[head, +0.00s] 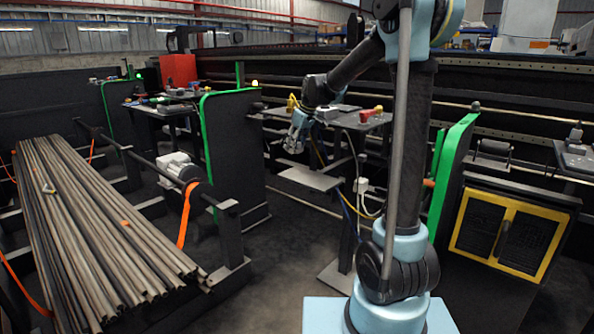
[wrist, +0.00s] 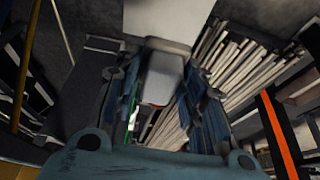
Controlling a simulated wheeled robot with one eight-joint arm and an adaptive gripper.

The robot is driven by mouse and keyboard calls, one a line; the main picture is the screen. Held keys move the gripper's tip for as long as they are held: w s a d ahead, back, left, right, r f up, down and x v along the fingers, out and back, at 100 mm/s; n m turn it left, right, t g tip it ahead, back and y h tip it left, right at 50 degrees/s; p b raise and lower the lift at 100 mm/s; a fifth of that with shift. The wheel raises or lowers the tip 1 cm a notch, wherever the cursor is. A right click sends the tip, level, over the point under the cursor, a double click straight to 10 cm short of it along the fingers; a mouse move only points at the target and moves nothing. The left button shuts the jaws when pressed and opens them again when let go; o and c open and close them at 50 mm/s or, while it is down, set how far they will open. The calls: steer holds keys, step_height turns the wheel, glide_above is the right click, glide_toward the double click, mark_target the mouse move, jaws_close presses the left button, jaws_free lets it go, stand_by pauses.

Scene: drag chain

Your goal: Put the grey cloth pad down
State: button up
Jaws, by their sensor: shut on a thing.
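In the wrist view my gripper (wrist: 160,105) has its blue fingers closed in on a pale grey, blocky thing (wrist: 160,78), which I take to be the grey cloth pad. Its far end points away from the palm. In the head view my gripper (head: 296,134) is small and hangs at the left end of a grey work table, above a lower grey shelf plate. The pad cannot be made out clearly there, as the fingers and wrist cover it.
The grey table (head: 362,122) carries a red tool (head: 371,113) and small items. The lower shelf plate (head: 311,178) looks bare. Cables hang beside the table. A green-edged panel (head: 232,150) and a rack of long bars (head: 95,225) stand to the left.

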glide_above(294, 172)
steer(key=f, duration=0.3)
steer(key=d+f, duration=0.1)
steer(key=shift+s+f, duration=0.3)
steer(key=shift+f, duration=0.05)
step_height(294, 172, down, 4)
steer(key=shift+r, duration=0.15)
steer(key=shift+f, duration=0.4)
steer(key=shift+s+f, duration=0.25)
steer(key=shift+s, duration=0.1)
steer(key=o, duration=1)
steer(key=shift+o, duration=0.6)
steer(key=shift+w+f, duration=0.25)
steer(key=shift+f, duration=0.15)
steer(key=shift+s+r, duration=0.1)
steer(key=shift+r, duration=0.1)
steer(key=shift+r, duration=0.15)
